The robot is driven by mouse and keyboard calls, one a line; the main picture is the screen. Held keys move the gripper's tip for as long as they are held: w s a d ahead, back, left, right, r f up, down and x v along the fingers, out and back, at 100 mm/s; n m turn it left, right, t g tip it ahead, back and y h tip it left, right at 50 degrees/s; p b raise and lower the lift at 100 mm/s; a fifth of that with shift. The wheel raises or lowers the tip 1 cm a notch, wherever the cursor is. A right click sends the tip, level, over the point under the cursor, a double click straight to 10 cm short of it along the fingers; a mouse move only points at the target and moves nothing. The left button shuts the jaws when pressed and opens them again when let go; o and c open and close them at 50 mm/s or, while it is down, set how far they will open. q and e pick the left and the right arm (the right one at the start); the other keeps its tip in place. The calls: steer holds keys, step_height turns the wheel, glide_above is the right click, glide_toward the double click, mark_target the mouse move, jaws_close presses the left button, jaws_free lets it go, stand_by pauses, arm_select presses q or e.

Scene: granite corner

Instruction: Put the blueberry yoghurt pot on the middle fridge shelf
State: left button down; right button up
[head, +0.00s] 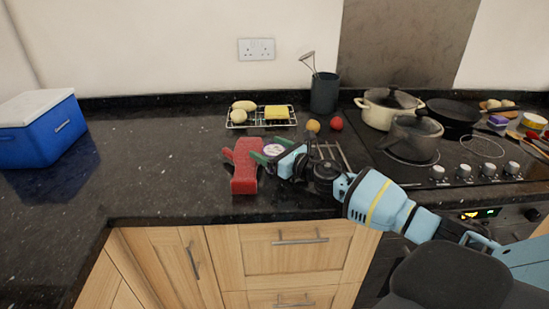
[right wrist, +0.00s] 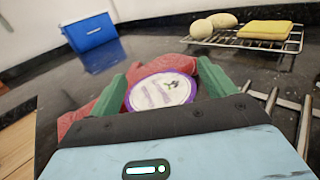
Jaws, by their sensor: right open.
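The yoghurt pot (head: 273,149) stands on the dark granite worktop, its white lid with a purple rim showing. In the right wrist view its lid (right wrist: 162,90) lies between the two green fingers of my right gripper (right wrist: 163,84); its lower part is hidden. My right gripper (head: 269,150) is open around the pot, and I cannot tell whether either finger touches it. A red oven glove (head: 244,174) lies just left of the pot and behind it in the wrist view. My left gripper and the fridge are not in view.
A blue cool box (head: 42,132) stands at far left. A wire rack (head: 238,124) with a yellow sponge (head: 277,112) is behind the pot. A dark utensil pot (head: 324,92) and the hob with pans (head: 413,138) are to the right.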

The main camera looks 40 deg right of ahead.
mark_target(270, 147)
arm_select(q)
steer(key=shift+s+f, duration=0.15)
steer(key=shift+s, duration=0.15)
arm_select(e)
steer(key=shift+w, duration=0.15)
steer(key=shift+c, duration=0.4)
